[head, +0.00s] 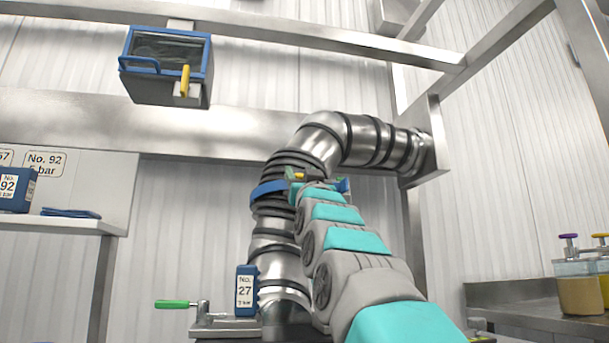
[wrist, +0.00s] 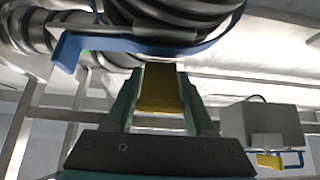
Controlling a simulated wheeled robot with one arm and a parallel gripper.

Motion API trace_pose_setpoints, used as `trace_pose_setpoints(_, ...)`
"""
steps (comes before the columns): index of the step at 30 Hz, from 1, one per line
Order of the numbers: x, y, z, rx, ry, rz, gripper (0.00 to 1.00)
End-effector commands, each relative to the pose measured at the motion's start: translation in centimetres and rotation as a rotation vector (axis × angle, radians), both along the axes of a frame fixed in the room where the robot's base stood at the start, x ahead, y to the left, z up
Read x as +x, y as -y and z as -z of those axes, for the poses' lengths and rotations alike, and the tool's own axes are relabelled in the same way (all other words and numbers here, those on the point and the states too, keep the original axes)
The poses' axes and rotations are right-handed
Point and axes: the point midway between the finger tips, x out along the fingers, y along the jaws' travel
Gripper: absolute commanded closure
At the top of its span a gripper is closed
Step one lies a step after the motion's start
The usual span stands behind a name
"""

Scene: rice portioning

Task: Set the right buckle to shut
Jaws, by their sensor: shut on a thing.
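My gripper (wrist: 160,95) is shut on a yellow buckle lever (wrist: 160,88), with one green finger on each side of it. A blue band (wrist: 100,44) runs around the dark ribbed pipe (wrist: 165,12) just beyond the fingertips. In the head view my gripper (head: 302,178) is at the blue band (head: 268,189) on the pipe, and only a small yellow part shows there. My arm and gripper hide much of the band's right side. I cannot tell whether the buckle is open or shut.
A steel pipe (head: 322,136) bends right into a wall flange. A blue-framed box (head: 165,88) with a yellow latch (head: 185,80) hangs at upper left. A blue No. 27 block (head: 246,290) and a green-handled clamp (head: 177,304) are below. Containers (head: 580,292) stand at right.

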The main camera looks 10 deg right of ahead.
Motion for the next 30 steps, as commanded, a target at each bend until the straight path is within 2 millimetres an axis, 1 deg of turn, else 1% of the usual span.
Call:
trace_pose_setpoints(4, -0.2, 0.0, -0.2, 0.0, 0.005, 0.0, 1.0)
trace_pose_setpoints(5, -0.2, 0.0, -0.3, 0.0, 0.005, 0.0, 0.43)
trace_pose_setpoints(12, -0.1, 0.0, -0.2, 0.0, 0.003, 0.0, 0.16)
trace_pose_setpoints(13, -0.1, 0.0, -0.2, 0.0, 0.003, 0.0, 0.15)
trace_pose_setpoints(23, -0.2, 0.0, 0.0, 0.0, 0.001, 0.0, 0.15)
trace_pose_setpoints(26, -0.6, 0.0, 0.5, 0.0, 0.0, 0.0, 0.15)
trace_pose_setpoints(30, -1.9, 0.1, 1.1, 0.002, 0.005, 0.0, 0.15)
